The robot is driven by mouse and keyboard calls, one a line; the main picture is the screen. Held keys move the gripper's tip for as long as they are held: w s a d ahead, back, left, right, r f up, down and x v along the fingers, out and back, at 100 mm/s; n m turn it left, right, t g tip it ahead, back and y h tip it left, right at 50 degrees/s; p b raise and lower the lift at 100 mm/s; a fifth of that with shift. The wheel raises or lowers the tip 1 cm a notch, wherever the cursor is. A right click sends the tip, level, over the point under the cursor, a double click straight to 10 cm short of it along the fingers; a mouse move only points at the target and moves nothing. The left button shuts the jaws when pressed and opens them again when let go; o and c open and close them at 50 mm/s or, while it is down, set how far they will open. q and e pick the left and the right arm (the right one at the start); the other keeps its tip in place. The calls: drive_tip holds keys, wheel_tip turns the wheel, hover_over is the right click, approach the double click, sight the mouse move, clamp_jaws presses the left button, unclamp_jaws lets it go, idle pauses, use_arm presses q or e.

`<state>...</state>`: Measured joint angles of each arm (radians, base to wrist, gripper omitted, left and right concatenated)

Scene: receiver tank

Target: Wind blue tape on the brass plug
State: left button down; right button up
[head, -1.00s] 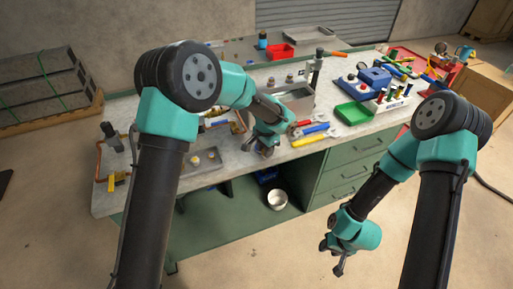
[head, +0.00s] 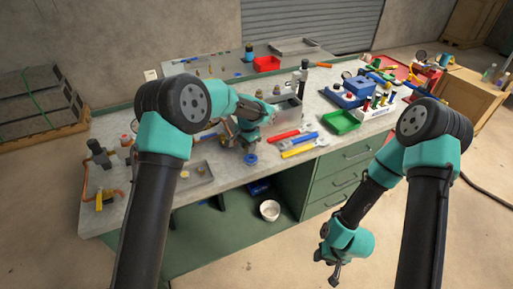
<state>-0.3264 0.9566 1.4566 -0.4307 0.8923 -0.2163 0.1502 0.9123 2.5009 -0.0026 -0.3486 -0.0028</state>
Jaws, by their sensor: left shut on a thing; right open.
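My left gripper (head: 247,148) is over the front part of the workbench and is shut on a small blue ring that looks like the roll of blue tape (head: 250,159). The fingers are small and partly hidden by the wrist, so the exact grasp is unclear. Small brass-coloured pieces (head: 184,176) lie in a shallow grey tray (head: 198,181) left of that gripper, partly behind my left arm. I cannot tell which piece is the brass plug. My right gripper (head: 335,279) is open and empty, low in front of the bench drawers.
Red, blue and yellow-handled tools (head: 298,142) lie right of the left gripper. Copper piping (head: 117,195) is at the left end. A red bin (head: 266,64) stands at the back.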

use_arm(q)
drive_tip(key=s+a, duration=0.3)
drive_tip(key=shift+s, duration=0.15)
drive_tip(key=s, duration=0.2)
drive_tip(key=s+d, duration=0.1)
drive_tip(key=s, duration=0.1)
drive_tip(key=shift+d, duration=0.1)
wheel_tip(320, 180, up, 4)
drive_tip(key=shift+r, duration=1.05)
